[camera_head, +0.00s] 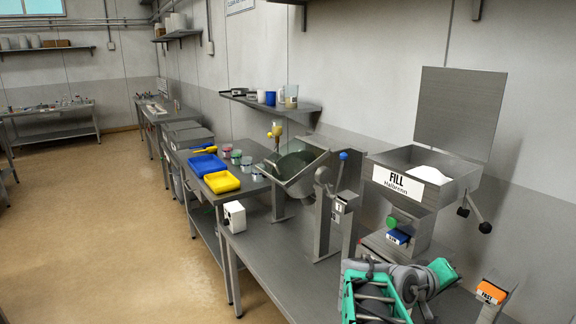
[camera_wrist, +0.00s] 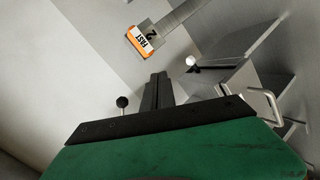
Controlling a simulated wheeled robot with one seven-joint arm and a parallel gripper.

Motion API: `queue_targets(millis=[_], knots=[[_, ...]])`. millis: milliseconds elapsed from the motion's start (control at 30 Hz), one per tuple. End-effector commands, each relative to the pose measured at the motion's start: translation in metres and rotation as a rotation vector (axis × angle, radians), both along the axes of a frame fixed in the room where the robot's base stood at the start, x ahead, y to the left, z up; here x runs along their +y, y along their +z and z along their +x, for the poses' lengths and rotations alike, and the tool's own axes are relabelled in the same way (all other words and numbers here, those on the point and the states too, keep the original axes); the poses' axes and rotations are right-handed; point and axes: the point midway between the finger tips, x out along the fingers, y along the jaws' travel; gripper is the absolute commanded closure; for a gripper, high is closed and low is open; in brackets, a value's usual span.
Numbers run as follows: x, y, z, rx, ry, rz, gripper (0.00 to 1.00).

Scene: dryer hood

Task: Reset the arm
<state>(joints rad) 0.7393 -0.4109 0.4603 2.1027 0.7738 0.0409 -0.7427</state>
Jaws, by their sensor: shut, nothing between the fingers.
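My gripper (camera_wrist: 158,92) shows in the wrist view as two black fingers close together, shut with nothing between them. The black bar and green body of the hand fill the bottom of that view. The fingers point up the picture into free space and touch nothing that I can see. In the head view my arm, teal and grey, is folded at the bottom right, in front of the steel hopper; the fingers cannot be made out there.
The steel hopper (camera_head: 453,188) with a FILL sign holds white material; its lid (camera_head: 458,112) stands upright. A blue tray (camera_head: 207,165) and yellow tray (camera_head: 222,182) lie on the bench. The floor left is clear.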

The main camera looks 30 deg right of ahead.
Motion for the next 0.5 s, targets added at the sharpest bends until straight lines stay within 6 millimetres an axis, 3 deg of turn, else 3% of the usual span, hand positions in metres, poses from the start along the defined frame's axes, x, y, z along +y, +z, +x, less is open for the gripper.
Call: queue_targets(millis=[33,100,167,200,267,300,367,400,500], knots=[[0.02,-0.036,0.005,-0.101,-0.043,0.132,1.0],[0.06,-0.082,0.013,-0.242,-0.128,0.342,1.0],[0.104,-0.11,0.021,-0.332,-0.204,0.522,1.0],[0.137,-0.122,0.028,-0.363,-0.238,0.634,1.0],[0.189,-0.131,0.042,-0.369,-0.245,0.782,1.0],[0.225,-0.133,0.051,-0.349,-0.219,0.867,1.0],[0.278,-0.128,0.064,-0.282,-0.118,0.971,1.0],[0.313,-0.122,0.074,-0.229,-0.004,1.018,1.0],[0.382,-0.093,0.103,-0.178,0.299,1.034,1.0]])
